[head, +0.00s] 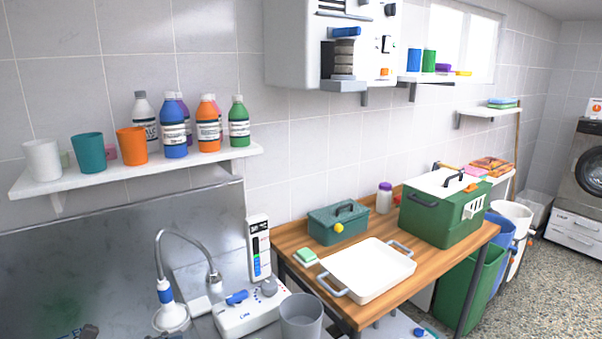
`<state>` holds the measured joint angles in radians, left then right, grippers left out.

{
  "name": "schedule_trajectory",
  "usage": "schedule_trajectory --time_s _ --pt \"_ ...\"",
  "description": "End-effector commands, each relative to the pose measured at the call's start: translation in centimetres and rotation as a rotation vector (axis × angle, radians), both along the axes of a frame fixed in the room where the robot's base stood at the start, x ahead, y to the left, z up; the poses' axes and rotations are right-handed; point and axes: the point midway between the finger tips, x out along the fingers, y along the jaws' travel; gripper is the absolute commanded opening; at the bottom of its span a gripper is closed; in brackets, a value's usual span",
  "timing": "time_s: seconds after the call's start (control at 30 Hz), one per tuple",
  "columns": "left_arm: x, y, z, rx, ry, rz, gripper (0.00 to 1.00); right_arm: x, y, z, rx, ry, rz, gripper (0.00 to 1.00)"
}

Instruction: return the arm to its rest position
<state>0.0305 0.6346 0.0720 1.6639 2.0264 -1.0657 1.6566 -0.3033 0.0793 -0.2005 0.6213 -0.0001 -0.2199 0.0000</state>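Neither of my arms can be made out clearly in the head view, and no gripper fingers are visible. A small dark shape is cut off by the bottom edge at the lower left, and I cannot tell what it is. A wooden table (434,270) stands right of centre. On it are a white tray (368,270) with grey handles, a teal box (338,224) with a dark handle and a green crate (433,215) with a white lid.
A wall shelf (190,166) at left holds cups and several bottles. A steel panel (110,260) lies below it. A curved tap (185,234), a white device (250,312) and a grey bucket (301,318) stand in front. Bins (470,285) stand at right. Floor (550,290) is open beyond.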

Motion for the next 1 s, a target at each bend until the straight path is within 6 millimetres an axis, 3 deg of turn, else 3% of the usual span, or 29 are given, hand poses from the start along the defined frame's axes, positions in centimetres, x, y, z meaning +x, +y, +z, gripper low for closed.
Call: schedule_trajectory --time_s 0.37,0.63,0.8,1.0 --pt "-5.7 -5.7 -7.5 0.393 -0.226 -0.194 0.43 1.3 0.0 0.1 0.001 -0.017 0.000 0.56" --pt "-13.6 -10.0 -15.0 0.897 -0.596 -0.531 0.43 -0.3 -0.1 0.0 -0.001 0.005 0.000 0.56" --pt "-18.3 -10.1 -17.8 1.246 -0.856 -0.817 0.43 -0.2 -0.1 0.0 -0.002 0.004 0.000 0.56" --pt "-21.2 -8.4 -18.2 1.506 -1.007 -1.071 0.43 -0.1 -0.1 0.0 -0.002 0.003 0.000 0.56"
